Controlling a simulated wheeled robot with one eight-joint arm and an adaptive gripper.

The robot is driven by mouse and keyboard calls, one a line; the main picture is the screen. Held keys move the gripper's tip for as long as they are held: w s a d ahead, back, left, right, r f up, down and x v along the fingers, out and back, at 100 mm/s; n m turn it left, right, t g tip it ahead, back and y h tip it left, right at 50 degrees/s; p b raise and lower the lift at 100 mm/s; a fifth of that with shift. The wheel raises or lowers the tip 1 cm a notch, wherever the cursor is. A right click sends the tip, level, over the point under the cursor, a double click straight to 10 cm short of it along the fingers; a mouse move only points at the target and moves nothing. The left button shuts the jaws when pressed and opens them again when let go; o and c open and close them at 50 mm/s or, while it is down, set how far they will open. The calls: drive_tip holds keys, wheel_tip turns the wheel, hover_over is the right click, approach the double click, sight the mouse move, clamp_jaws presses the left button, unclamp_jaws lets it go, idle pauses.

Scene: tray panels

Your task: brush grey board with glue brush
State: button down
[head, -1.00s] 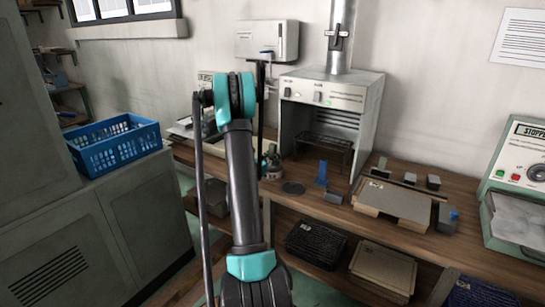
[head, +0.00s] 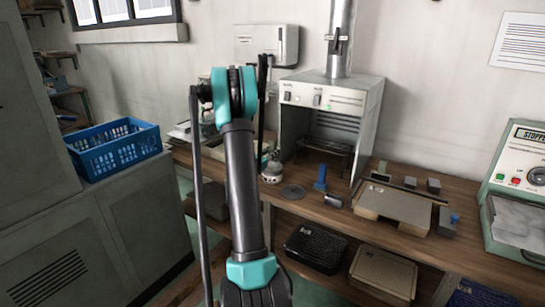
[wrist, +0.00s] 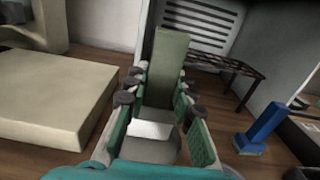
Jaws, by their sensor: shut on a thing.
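My gripper (wrist: 157,112) shows teal finger pads in the wrist view. It is shut on a flat grey-green piece with a pale band at its near end, which I take for the glue brush (wrist: 166,65). In the head view my own arm hides most of the gripper, and I cannot make out the brush there. A wide beige-grey slab, perhaps the grey board (head: 395,203), lies flat on the bench right of the hood, apart from the gripper. A small pot with a pale top (head: 272,172) stands on the bench just right of my arm.
A metal hood (head: 330,95) with a dark rack (wrist: 225,64) inside stands at the back. A blue upright piece (wrist: 263,128) stands in front of it. A pale block (wrist: 50,100) is left of the gripper.

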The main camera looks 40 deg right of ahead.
sight(271, 141)
drive_tip(key=shift+r, duration=2.6)
drive_tip(key=shift+a, duration=0.1)
